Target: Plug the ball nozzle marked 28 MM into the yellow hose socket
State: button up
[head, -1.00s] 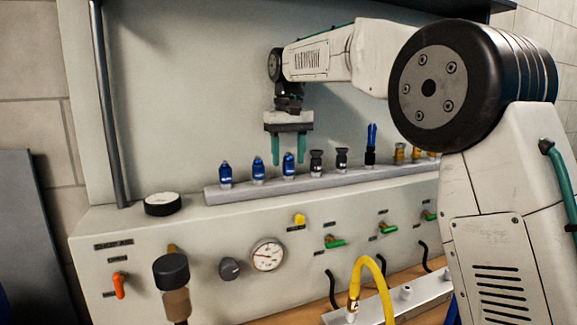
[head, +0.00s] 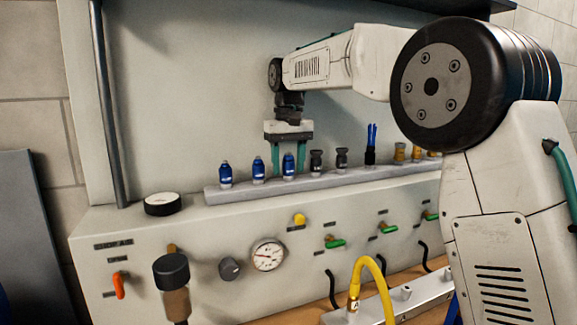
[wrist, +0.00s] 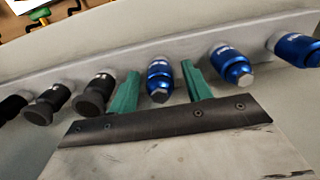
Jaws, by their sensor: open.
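Three blue ball nozzles stand in a row on the grey rack: a left one (head: 225,173), a middle one (head: 258,169) and a right one (head: 289,165). Their size marks are too small to read. My gripper (head: 289,168) is open, with its green fingers on either side of the right blue nozzle. In the wrist view that nozzle (wrist: 160,82) stands between the fingertips, with gaps visible on both sides. The yellow hose (head: 372,268) arches up at the lower right, with its end fitting (head: 353,301) by a light rail; the socket opening is not clear.
Black nozzles (head: 316,163), a dark holder with blue prongs (head: 371,146) and brass nozzles (head: 400,152) share the rack (head: 240,190). A gauge (head: 267,255) and green valves (head: 334,243) sit on the panel below. A dark-capped post (head: 171,272) stands in front.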

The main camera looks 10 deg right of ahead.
grip_shut()
jog(key=shift+r, duration=2.95)
jog(key=shift+s, duration=0.15)
